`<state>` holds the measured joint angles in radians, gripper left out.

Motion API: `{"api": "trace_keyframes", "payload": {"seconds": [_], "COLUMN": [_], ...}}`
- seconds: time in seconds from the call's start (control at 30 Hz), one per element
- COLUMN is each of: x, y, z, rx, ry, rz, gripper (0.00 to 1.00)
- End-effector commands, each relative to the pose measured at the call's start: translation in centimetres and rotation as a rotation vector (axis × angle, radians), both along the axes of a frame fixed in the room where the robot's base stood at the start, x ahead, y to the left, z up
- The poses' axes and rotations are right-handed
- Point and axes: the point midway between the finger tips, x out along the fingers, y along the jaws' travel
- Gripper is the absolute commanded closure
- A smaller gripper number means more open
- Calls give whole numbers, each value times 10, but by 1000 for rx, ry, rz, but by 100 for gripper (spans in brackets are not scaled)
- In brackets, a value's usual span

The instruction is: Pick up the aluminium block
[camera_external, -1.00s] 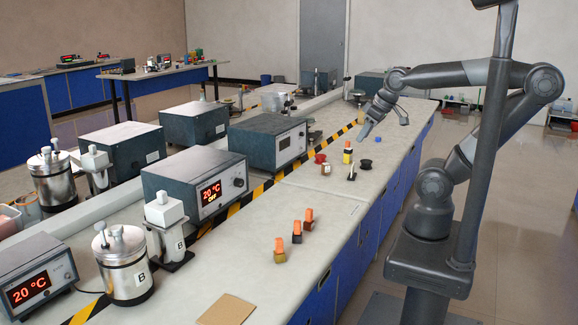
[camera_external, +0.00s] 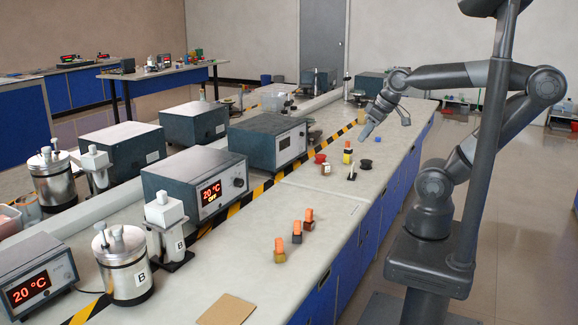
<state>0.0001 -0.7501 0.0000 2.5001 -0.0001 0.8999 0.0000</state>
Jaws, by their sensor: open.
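My gripper (camera_external: 367,131) is open and points down and to the left above the far part of the long bench (camera_external: 335,215). It appears empty. Small items stand below and near it: one with a yellow band and dark base (camera_external: 348,150), a red one (camera_external: 320,158), a black one (camera_external: 366,163), and a pale one on a black foot (camera_external: 352,173). Three small blocks with orange tops stand nearer the camera: a brass-coloured one (camera_external: 279,256), a dark one (camera_external: 297,237) and a reddish-brown one (camera_external: 308,225). I cannot tell which item is the aluminium block.
Heater boxes with displays (camera_external: 195,183) and metal vessels (camera_external: 124,268) line the bench's left side, beside a yellow-black stripe (camera_external: 262,189). A blue item (camera_external: 378,139) lies near my gripper. A brown sheet (camera_external: 227,309) lies in front. The bench between the two groups is mostly clear.

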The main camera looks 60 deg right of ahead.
Motion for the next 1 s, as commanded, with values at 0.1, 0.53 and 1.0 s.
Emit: {"api": "trace_keyframes", "payload": {"seconds": [0.1, 0.53, 1.0], "x": [0, 0, 37], "y": [0, 0, -22], "z": [0, 0, 18], "rx": [0, 0, 39], "ry": [0, 0, 26], "rz": [0, 0, -134], "gripper": [59, 55, 55]}}
